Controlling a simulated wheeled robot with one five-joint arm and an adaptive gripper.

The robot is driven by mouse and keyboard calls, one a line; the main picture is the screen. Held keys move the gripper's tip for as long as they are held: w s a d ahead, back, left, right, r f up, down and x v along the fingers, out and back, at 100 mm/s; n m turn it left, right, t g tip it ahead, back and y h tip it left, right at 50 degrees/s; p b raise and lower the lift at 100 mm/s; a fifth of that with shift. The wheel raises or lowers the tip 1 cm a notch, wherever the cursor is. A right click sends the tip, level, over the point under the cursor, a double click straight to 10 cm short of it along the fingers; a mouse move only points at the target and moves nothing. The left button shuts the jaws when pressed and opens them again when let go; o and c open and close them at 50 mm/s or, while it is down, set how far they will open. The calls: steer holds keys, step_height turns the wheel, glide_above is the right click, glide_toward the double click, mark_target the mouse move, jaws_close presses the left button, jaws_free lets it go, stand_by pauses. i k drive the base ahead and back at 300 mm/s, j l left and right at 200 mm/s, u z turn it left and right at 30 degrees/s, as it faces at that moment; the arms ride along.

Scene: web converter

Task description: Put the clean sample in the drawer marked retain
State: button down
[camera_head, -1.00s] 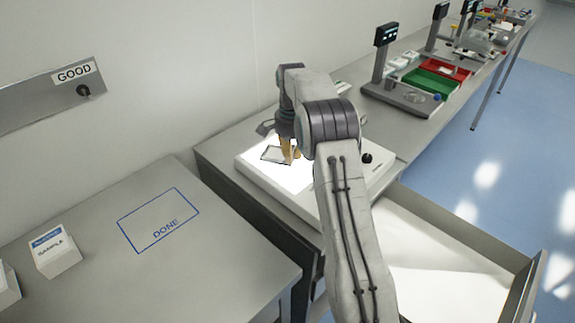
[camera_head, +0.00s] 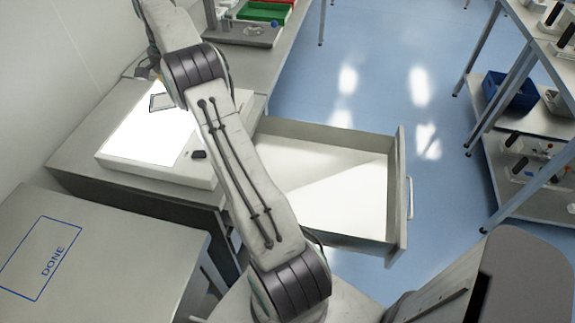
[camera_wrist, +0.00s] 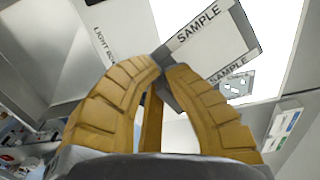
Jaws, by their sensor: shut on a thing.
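In the wrist view my gripper (camera_wrist: 163,70) is shut on the edge of a sample (camera_wrist: 215,48), a pale sheet with a dark border and the word SAMPLE. Beside it is a second SAMPLE label with a small grey patch bearing dark spots (camera_wrist: 237,84); I cannot tell if this is a separate sheet. The bright light box lies behind them. In the head view a dark-edged sheet (camera_head: 160,102) shows over the light box (camera_head: 150,135), and my arm hides most of the gripper. An open drawer (camera_head: 397,190) stands to the right, its inside empty. No retain marking is readable.
A bench with a blue DONE outline (camera_head: 40,258) is at the lower left. A green tray (camera_head: 262,12) stands on the far bench. A shelf rack (camera_head: 530,130) stands at right. Blue floor is clear between the drawer and rack.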

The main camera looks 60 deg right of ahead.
mark_target(325, 196)
steer(key=k, duration=1)
